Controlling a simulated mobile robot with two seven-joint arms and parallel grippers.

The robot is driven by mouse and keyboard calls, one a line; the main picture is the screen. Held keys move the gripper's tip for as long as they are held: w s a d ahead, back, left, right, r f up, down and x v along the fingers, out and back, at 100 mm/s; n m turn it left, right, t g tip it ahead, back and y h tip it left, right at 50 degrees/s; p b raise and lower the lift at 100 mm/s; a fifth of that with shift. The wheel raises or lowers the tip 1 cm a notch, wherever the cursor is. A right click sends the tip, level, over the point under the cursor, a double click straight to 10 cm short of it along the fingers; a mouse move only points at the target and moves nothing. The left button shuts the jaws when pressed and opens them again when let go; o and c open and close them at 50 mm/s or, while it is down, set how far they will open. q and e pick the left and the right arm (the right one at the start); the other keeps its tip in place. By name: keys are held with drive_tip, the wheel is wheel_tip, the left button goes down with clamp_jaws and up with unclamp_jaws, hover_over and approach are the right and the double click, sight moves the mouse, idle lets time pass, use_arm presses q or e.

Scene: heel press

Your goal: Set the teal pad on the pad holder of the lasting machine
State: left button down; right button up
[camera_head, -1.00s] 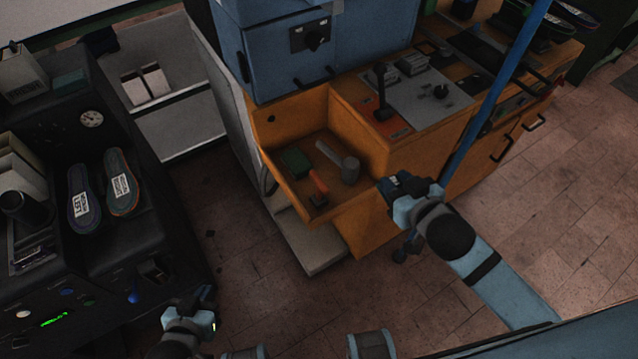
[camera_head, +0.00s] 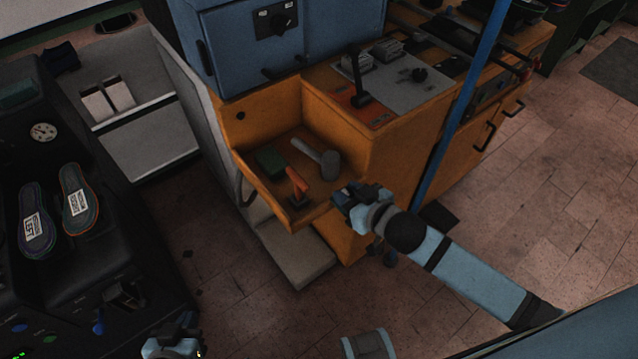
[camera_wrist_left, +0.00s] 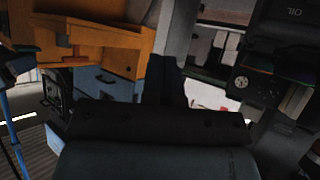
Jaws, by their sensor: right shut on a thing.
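My right gripper (camera_head: 352,201) is beside the front right corner of the orange tray (camera_head: 265,197). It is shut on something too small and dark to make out. My left gripper (camera_head: 176,340) is low at the bottom edge of the head view, near the black machine (camera_head: 95,255). Whether its jaws are open is unclear; in the left wrist view its dark fingers (camera_wrist_left: 168,78) form one narrow block. A dark teal block (camera_head: 16,95) sits at the left edge on the black machine. I cannot pick out the pad holder for certain.
The orange tray holds a green block (camera_head: 270,160), an orange-handled tool (camera_head: 297,186) and a mallet (camera_head: 322,157). Two insoles (camera_head: 80,200) lie on the black machine.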

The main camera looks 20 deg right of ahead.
hover_over(320, 194)
drive_tip(key=f, duration=0.1)
drive_tip(key=f+b, duration=0.1)
drive_tip(key=shift+s+d+f, duration=0.1)
drive_tip(key=shift+s+f, duration=0.1)
drive_tip(key=shift+f, duration=0.15)
drive_tip(key=shift+w+f+b, duration=0.15)
drive_tip(key=shift+f+b, duration=0.55)
drive_tip(key=shift+f, duration=1.55)
drive_tip(key=o, duration=0.6)
drive_tip(key=shift+f, duration=0.1)
drive_tip(key=shift+c, duration=0.2)
drive_tip(key=shift+o, duration=0.7)
